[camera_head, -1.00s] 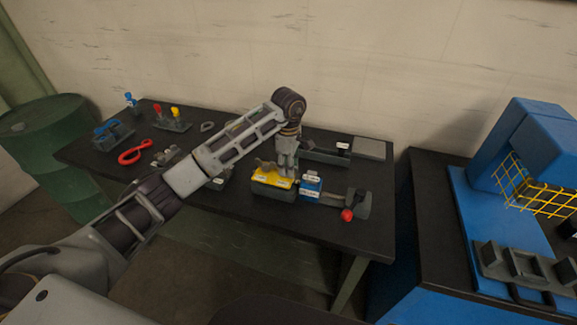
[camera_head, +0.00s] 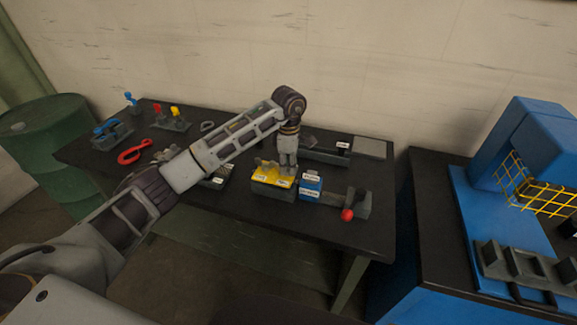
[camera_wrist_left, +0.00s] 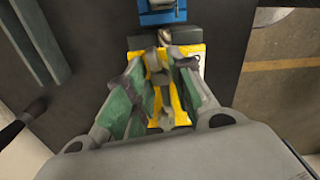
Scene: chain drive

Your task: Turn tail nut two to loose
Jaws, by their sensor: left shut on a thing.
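A yellow-topped block (camera_head: 262,178) with white labels sits near the front of the dark bench. A grey wing-shaped nut (camera_head: 266,163) stands on its left part. My left gripper (camera_head: 287,171) points down over the block's right part. In the left wrist view its green-padded fingers (camera_wrist_left: 164,72) are closed around a small grey nut, which they mostly hide. The yellow plate (camera_wrist_left: 194,50) shows behind the fingers. I cannot read the labels to tell which nut is number two. My right gripper is not in view.
A blue labelled block (camera_head: 311,187) stands just right of the yellow one, with a red-knobbed handle (camera_head: 347,215) further right. A blue machine (camera_head: 530,150) stands on the right bench.

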